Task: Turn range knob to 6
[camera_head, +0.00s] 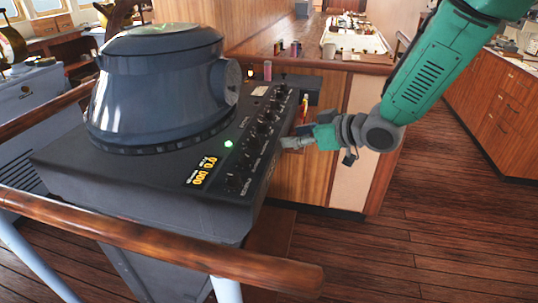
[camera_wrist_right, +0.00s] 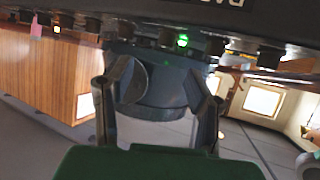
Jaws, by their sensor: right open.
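The dark radar console panel (camera_head: 215,172) carries a row of several black knobs (camera_head: 264,127) along its right side. The labels are too small to read, so I cannot tell which is the range knob or where it points. My right gripper (camera_head: 287,143) is just right of the panel's edge, beside the knobs. In the right wrist view its two fingers (camera_wrist_right: 158,95) are spread with no knob held between them. Knobs (camera_wrist_right: 215,45) line the panel's edge above them there. My left gripper is out of view.
A large round dark housing (camera_head: 160,90) stands on the console, left of the knobs. A wooden handrail (camera_head: 150,242) runs along the console's front. A wooden cabinet (camera_head: 330,160) stands behind my right gripper. Open plank floor (camera_head: 440,230) lies to the right.

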